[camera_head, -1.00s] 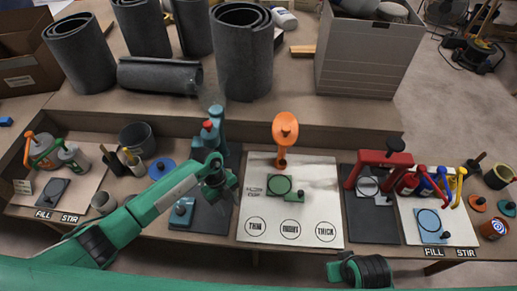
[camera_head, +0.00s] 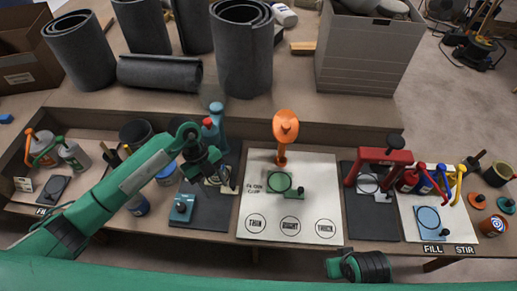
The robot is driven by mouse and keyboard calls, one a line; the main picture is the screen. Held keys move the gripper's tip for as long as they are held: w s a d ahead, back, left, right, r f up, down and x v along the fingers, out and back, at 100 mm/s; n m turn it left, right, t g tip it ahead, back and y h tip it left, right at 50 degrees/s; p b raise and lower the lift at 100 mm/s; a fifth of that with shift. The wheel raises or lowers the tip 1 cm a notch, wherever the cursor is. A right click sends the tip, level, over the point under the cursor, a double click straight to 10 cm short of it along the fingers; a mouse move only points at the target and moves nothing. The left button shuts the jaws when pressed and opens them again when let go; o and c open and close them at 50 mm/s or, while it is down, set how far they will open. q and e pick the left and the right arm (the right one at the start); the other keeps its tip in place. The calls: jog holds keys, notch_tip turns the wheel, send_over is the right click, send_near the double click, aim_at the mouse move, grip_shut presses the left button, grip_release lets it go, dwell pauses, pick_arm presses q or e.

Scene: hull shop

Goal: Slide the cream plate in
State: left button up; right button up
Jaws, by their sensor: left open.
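My left gripper (camera_head: 208,170) is open, over the dark mat (camera_head: 208,212) on the left of the bench. A small cream plate (camera_head: 221,179) shows just beside and under its jaws, at the blue press (camera_head: 217,122) with a red knob. My gripper and wrist hide part of the plate and press, so I cannot tell whether they touch the plate. A blue block with a dark knob (camera_head: 181,208) sits on the mat in front. My right gripper is out of view; only a green and black part of my right arm shows at the bottom.
A white board (camera_head: 290,208) with an orange press (camera_head: 286,130) stands in the middle, marked THIN, RIGHT and THICK. A red press (camera_head: 385,160) is on its right. Bottles and a paint station (camera_head: 430,222) are further right. Grey rolls (camera_head: 243,60) stand behind.

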pick_arm(q)
jog(key=d+r+t+h, duration=0.2)
jog(key=d+r+h, duration=0.2)
jog(key=d+h, duration=0.25)
jog(key=d+r+t+h, duration=0.2)
jog(key=d+r+h, duration=0.25)
jog(key=d, duration=0.35)
jog(key=w+a+r+n+t+h, duration=0.1)
jog(key=w+r+n+t+h, duration=0.1)
jog(key=n+t, duration=0.4)
jog(key=shift+w+a+r+t+h, duration=0.25)
jog(key=shift+w+r+t+h, duration=0.15)
jog(key=shift+w+r+t, duration=0.75)
jog(key=shift+s+r, duration=0.2)
jog(key=shift+s, duration=0.1)
jog(key=shift+n, duration=0.3)
